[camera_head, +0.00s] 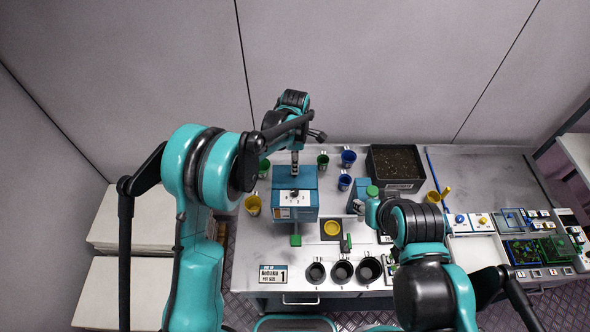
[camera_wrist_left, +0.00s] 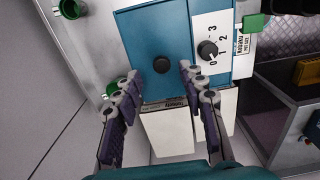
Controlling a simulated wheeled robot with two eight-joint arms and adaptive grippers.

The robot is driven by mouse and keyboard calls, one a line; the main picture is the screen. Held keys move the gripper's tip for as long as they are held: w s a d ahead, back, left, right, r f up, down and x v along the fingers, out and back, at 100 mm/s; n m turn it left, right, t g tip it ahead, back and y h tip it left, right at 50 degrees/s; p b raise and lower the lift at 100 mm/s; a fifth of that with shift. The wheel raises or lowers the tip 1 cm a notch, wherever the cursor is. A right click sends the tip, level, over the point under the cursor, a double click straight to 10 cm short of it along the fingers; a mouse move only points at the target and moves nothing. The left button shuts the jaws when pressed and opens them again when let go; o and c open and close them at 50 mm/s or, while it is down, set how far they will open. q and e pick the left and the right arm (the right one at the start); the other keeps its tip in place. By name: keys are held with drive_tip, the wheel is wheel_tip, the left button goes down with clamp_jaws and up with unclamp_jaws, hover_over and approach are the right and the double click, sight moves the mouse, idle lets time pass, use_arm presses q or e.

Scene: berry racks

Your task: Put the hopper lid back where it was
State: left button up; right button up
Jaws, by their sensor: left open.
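The blue hopper (camera_head: 305,181) stands on the table with a white dial panel on it. In the left wrist view, a flat blue panel with a round black knob (camera_wrist_left: 161,65), which looks like the lid, lies beside the white dial panel (camera_wrist_left: 213,40). I cannot tell whether it is seated. My left gripper (camera_head: 294,168) is over the hopper's far part. In the left wrist view it (camera_wrist_left: 160,88) is open, its fingers apart to either side of the knob and holding nothing. My right gripper (camera_head: 357,207) is beside a blue object (camera_head: 361,193); its jaws are too small to judge.
Blue, green and yellow cups (camera_head: 348,157) stand around the hopper. A dark soil tray (camera_head: 397,165) is at the back right. Several black round holes (camera_head: 342,271) and a yellow disc (camera_head: 332,228) are in front. Small trays (camera_head: 540,250) fill the right side.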

use_arm(q)
wheel_tip(320, 180, up, 7)
drive_tip(key=shift+b, duration=0.3)
drive_tip(key=s+a+r+m+t, duration=0.2)
drive_tip(key=s+a+r+m, duration=0.35)
drive_tip(key=s+a, duration=0.2)
drive_tip(key=s+a+r+m+t, duration=0.3)
drive_tip(key=s+a+r+m, duration=0.3)
drive_tip(key=s, duration=0.3)
drive_tip(key=s+a+f+m+t, duration=0.2)
drive_tip(key=s+a+f+m, duration=0.2)
drive_tip(key=s+m, duration=0.2)
drive_tip(key=shift+s+a, duration=0.15)
drive_tip(key=shift+s, duration=0.95)
drive_tip(key=shift+m, duration=0.25)
wheel_tip(320, 180, down, 34)
drive_tip(key=b, duration=3.3)
drive_tip(key=shift+r+b, duration=0.25)
drive_tip(key=shift+b, duration=0.05)
